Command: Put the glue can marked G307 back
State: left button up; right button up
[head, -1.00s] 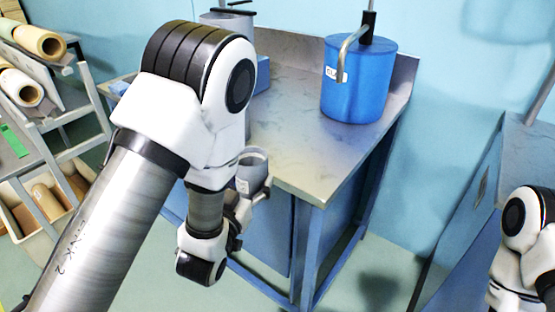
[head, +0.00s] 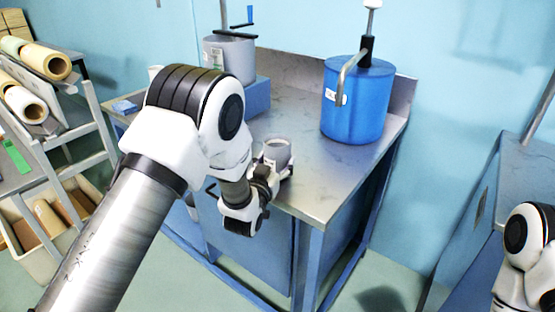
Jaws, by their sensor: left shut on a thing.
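A small grey can (head: 277,150) with a pale label sits in my left gripper (head: 281,168) at the front edge of the metal-topped bench. It is upright and open at the top. The writing on its label is too small to read. My left gripper is shut on it; the arm hides part of the grip. I cannot tell whether the can touches the bench top. My right arm shows at the right edge, but its gripper is out of view.
A blue drum with a pump (head: 357,98) stands at the bench's back right. A grey pot with a crank (head: 230,58) stands on a blue block at the back left. The bench top (head: 310,165) is clear between them. A rack with paper rolls (head: 45,60) is at the left.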

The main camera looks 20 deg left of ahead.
pick_arm(q)
jog(key=shift+w, duration=0.55)
jog(key=shift+f, duration=0.3)
jog(key=shift+f, duration=0.1)
jog(key=o, duration=1.7)
jog(key=shift+o, duration=0.2)
